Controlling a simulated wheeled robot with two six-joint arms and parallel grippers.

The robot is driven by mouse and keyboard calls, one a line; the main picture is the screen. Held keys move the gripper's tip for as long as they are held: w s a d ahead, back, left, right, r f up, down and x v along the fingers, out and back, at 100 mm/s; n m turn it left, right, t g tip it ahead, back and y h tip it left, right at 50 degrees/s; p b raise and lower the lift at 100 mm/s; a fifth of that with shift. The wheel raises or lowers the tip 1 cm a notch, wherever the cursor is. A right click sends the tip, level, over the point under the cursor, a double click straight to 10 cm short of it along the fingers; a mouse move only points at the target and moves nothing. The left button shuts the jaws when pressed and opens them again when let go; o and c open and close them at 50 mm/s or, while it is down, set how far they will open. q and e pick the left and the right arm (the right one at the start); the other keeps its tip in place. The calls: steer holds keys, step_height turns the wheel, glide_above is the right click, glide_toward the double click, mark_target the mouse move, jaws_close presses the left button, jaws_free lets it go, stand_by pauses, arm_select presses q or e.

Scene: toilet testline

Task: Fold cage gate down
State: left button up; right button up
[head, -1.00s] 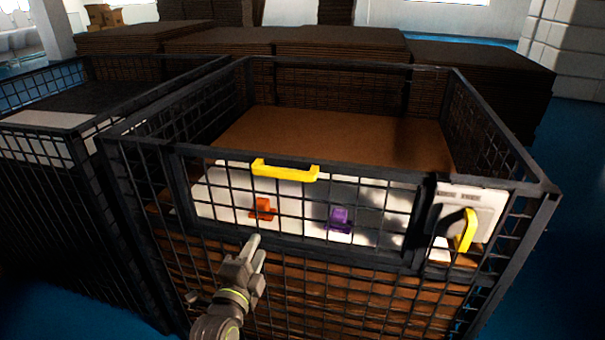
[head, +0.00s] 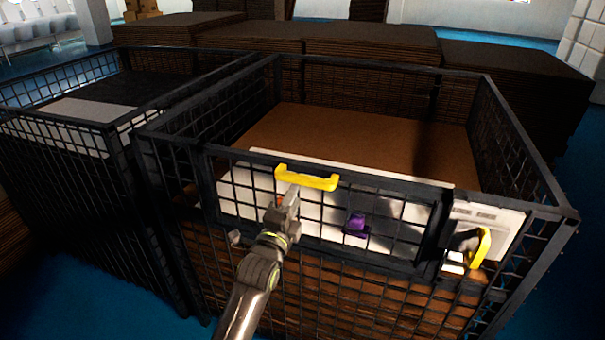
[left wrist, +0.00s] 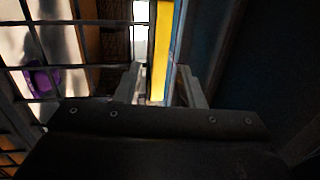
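The cage gate (head: 400,184) is the upright black mesh panel in the cage's front wall. A yellow handle (head: 307,178) sits on its top rail; it also shows in the left wrist view as a yellow bar (left wrist: 160,50). My left gripper (head: 291,193) is just below and in front of the handle in the head view. In the left wrist view, its fingers (left wrist: 160,85) are apart, one on each side of the yellow bar, with visible gaps. I cannot tell whether either finger touches it. My right gripper is not in view.
A second yellow handle (head: 480,248) is at the cage's right front. Inside are brown board (head: 370,140) and a purple piece (head: 355,224), which also shows in the left wrist view (left wrist: 42,78). Another cage (head: 70,150) stands close on the left. Cardboard stacks (head: 360,45) fill the back.

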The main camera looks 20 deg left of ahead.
mark_target(302, 180)
arm_select(q)
steer(key=w, duration=0.2)
steer(key=w+r, duration=0.1)
steer(key=w, duration=0.4)
steer(key=shift+d+r, duration=0.1)
steer(key=shift+r, duration=0.05)
jaws_close()
